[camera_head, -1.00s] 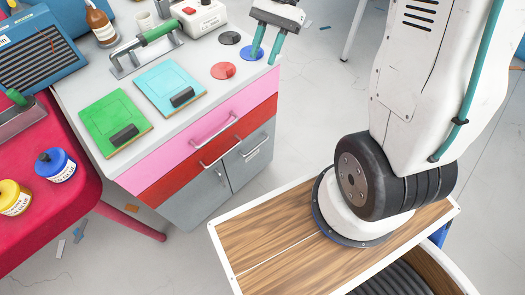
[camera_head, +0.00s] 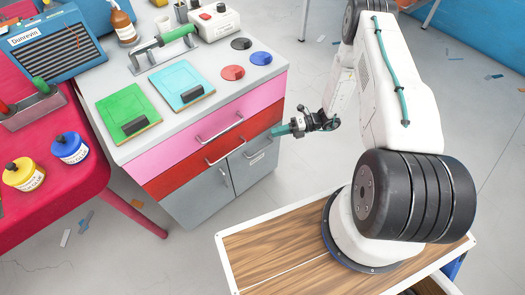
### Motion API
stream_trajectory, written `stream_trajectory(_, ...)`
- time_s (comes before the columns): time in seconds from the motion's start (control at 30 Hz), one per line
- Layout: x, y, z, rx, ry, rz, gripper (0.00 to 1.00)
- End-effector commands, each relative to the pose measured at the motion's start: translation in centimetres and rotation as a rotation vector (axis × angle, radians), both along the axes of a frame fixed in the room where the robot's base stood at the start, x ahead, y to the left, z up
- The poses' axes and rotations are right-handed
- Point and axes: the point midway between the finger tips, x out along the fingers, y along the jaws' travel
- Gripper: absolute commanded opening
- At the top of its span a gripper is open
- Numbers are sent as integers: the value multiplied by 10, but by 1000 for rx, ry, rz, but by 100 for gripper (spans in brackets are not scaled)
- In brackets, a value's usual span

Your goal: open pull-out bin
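The cabinet (camera_head: 172,204) has a pink drawer (camera_head: 190,136) on top and a red drawer (camera_head: 190,172) below it. Under these are a grey left door with an upright handle (camera_head: 223,176) and a grey right front (camera_head: 262,172) with a slanting bar handle (camera_head: 257,144) and a small label. This right front looks like the pull-out bin and is closed. My gripper (camera_head: 284,130) is at the cabinet's right front edge, its teal fingers pointing left toward it, above and right of the bin handle. The fingers overlap in this view, so their opening and any contact are unclear.
The worktop carries a green board (camera_head: 128,110), a light blue board (camera_head: 180,82), and red, blue and black discs. A red table (camera_head: 85,178) with glue bottles stands at left.

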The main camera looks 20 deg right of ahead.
Motion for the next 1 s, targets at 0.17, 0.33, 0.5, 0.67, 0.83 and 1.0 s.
stream_trajectory(0.17, -10, -2, -74, 118, 262, -219, 33)
stream_trajectory(0.33, -15, -4, -105, 182, 381, -321, 33)
stream_trajectory(0.5, -12, 6, -112, 194, 405, -336, 33)
stream_trajectory(0.67, -2, 29, -115, 192, 404, -333, 33)
stream_trajectory(0.83, 10, 52, -118, 191, 402, -332, 33)
stream_trajectory(1.0, 16, 65, -120, 191, 403, -335, 33)
